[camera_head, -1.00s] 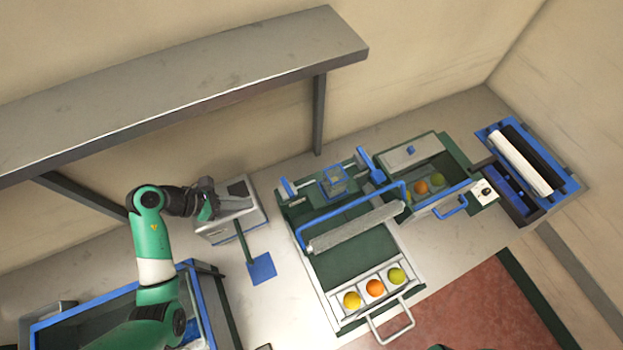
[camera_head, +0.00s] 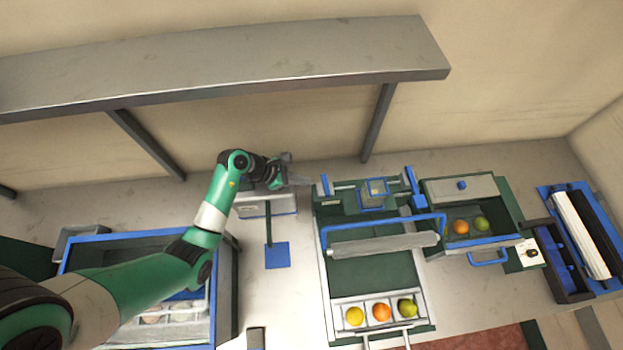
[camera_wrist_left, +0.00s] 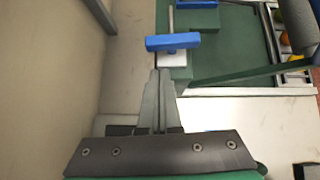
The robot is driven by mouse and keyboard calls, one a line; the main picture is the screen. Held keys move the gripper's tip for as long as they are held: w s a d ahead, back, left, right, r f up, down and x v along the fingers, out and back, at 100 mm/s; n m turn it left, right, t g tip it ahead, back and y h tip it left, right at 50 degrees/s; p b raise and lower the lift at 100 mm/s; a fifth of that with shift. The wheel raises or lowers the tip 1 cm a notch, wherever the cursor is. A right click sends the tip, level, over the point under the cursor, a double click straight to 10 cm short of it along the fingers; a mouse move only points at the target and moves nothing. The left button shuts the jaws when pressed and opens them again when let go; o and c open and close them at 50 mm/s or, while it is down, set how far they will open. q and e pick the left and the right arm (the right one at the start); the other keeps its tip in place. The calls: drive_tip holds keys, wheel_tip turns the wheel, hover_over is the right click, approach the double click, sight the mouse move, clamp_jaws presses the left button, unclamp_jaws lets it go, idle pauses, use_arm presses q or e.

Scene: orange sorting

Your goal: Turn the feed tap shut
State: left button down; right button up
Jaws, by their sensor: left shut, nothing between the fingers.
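A blue bar handle (camera_head: 324,186) stands at the back left corner of the green sorting machine (camera_head: 372,272); it looks like the feed tap. In the left wrist view the blue handle (camera_wrist_left: 172,42) lies crosswise over a white block, just beyond the fingertips. My left gripper (camera_head: 297,181) is left of this handle, above the back of a grey box. In the left wrist view its fingers (camera_wrist_left: 160,74) are together and empty, with a small apparent gap to the handle. My right gripper is not in view.
The grey box (camera_head: 282,206) with a blue paddle (camera_head: 277,256) stands left of the machine. A shelf (camera_head: 230,65) runs along the back wall. A second blue lever (camera_head: 415,190) stands farther right. Oranges (camera_head: 381,312) lie in a front tray. A blue-rimmed crate (camera_head: 233,262) is at left.

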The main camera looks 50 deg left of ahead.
sight(325, 187)
use_arm(q)
drive_tip(key=shift+w+d, duration=0.3)
drive_tip(key=shift+w, duration=0.25)
drive_tip(key=shift+w+d, duration=0.25)
drive_tip(key=shift+w, duration=0.25)
drive_tip(key=shift+w+m+h+b, duration=0.3)
drive_tip(key=shift+w+m+b, duration=0.1)
drive_tip(key=shift+m+b, duration=0.1)
drive_tip(key=shift+g, duration=0.3)
drive_tip(key=shift+d+r, duration=0.1)
drive_tip(key=shift+r, duration=0.05)
